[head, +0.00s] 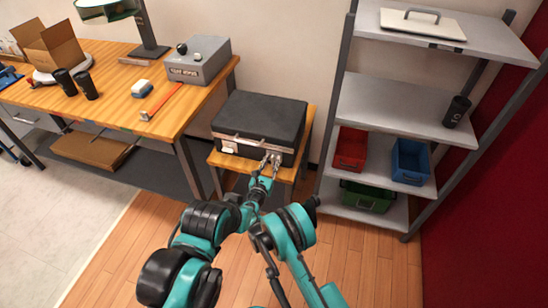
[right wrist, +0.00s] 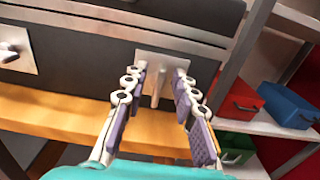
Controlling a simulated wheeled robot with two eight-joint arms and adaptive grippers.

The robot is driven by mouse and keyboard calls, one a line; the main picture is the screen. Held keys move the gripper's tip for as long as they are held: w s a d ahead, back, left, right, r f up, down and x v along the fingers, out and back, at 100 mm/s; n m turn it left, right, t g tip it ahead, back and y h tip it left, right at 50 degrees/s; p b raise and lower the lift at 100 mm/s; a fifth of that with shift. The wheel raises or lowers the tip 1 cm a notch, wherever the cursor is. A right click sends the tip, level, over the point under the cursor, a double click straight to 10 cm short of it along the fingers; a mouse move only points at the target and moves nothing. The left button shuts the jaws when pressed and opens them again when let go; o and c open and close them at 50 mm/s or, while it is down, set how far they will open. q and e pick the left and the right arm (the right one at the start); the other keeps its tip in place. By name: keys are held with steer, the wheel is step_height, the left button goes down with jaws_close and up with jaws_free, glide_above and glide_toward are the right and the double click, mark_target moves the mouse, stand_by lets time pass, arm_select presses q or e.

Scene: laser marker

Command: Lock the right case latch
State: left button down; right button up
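The black case (head: 262,118) lies closed on a small wooden stand, its front facing me. The right case latch (right wrist: 157,68) is a pale metal plate with a narrow upright lever on the case front. My right gripper (head: 270,163) is at this latch. In the right wrist view its two fingers with purple pads (right wrist: 162,82) are apart, one on each side of the lever. I cannot tell whether either finger touches it. The left latch (right wrist: 14,50) shows a plate with a knob-like part sticking out. My left gripper is not in view.
The wooden stand (head: 232,164) is under the case. A workbench (head: 117,86) with a grey box (head: 203,62) stands on the left. A shelf unit (head: 393,108) with red (head: 349,150) and blue bins (head: 410,160) stands close on the right. The floor in front is clear.

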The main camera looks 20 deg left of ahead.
steer(key=shift+s+r, duration=0.15)
steer(key=shift+s, duration=0.05)
jaws_close()
steer(key=shift+m, duration=0.3)
steer(key=m, duration=0.3)
steer(key=shift+d, duration=0.25)
steer(key=m, duration=0.4)
steer(key=shift+d+f, duration=0.15)
steer(key=shift+f, duration=0.05)
steer(key=m, duration=0.5)
steer(key=shift+d+f, duration=0.2)
steer(key=m, duration=0.5)
steer(key=shift+f, duration=0.25)
steer(key=shift+m, duration=0.3)
